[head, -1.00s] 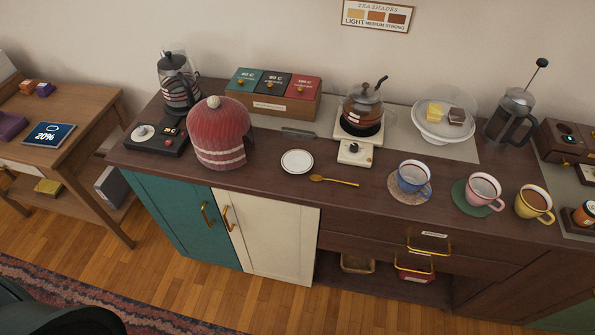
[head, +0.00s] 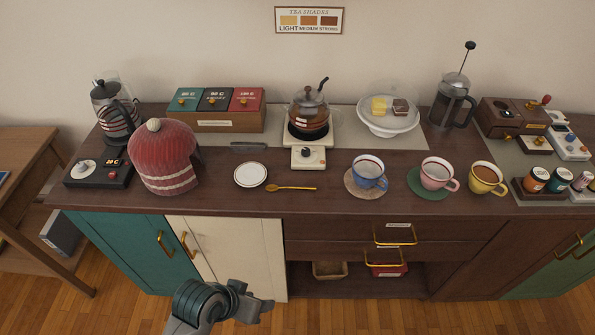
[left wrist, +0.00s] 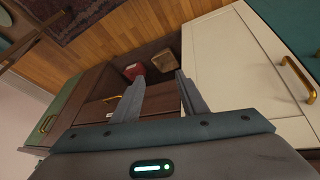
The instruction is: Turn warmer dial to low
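The cream warmer (head: 327,137) stands on the dark sideboard under a glass teapot (head: 309,112) of amber tea. Its dial (head: 308,155) is a small dark knob on the front panel; its setting is too small to read. My left gripper (head: 262,308) is low in front of the sideboard's cream door in the head view, below and left of the dial, apart from everything. In the left wrist view the left gripper (left wrist: 159,76) has its two fingers spread with nothing between them. My right gripper is out of view.
A white saucer (head: 250,174), gold spoon (head: 291,188) and blue cup (head: 368,173) lie near the warmer's front. A red cozy (head: 163,160) and cake stand (head: 388,119) flank it. Gold drawer handles (head: 395,236) stick out below the countertop edge.

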